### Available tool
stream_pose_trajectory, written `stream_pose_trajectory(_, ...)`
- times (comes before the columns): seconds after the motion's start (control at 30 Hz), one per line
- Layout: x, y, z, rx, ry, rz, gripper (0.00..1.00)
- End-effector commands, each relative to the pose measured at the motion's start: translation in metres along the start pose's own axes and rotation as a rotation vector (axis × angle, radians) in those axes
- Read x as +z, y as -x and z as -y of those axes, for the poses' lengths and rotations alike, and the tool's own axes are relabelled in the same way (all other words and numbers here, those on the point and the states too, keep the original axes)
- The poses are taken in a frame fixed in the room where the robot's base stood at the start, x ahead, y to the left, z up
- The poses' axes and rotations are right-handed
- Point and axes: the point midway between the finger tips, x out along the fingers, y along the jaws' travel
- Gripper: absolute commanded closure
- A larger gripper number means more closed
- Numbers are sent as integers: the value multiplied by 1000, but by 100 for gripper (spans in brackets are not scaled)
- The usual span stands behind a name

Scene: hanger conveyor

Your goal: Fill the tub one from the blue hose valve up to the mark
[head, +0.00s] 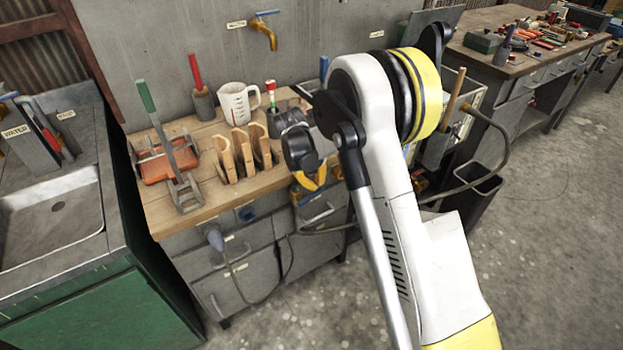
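A brass tap with a blue handle (265,32) sticks out of the grey wall, with a small label on its left. A white measuring jug (234,104) with a handle stands on the wooden bench below it. My gripper (308,168) seems to be the black and yellow part at the bench's right front edge. My arm hides much of that area, and its fingertips cannot be made out.
A grey hose (500,135) loops by the right bench; another hose (240,285) hangs before the drawers. Wooden holders (240,155), an orange tray (165,163) and several tools crowd the wooden bench. A sink (50,215) is at left. The concrete floor is open at right.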

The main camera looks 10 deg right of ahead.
Motion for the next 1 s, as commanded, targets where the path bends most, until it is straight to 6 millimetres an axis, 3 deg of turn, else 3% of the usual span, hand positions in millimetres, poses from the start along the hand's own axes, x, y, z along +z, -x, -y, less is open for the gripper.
stream_pose_trajectory(0.13, 0, -12, 0, 0, 1, 0, 100)
stream_pose_trajectory(0.53, 0, -14, 0, -4, 0, 0, 100)
stream_pose_trajectory(0.83, 0, -32, -6, -217, -3, 0, 100)
stream_pose_trajectory(1.0, 0, -37, -5, -221, 1, -1, 100)
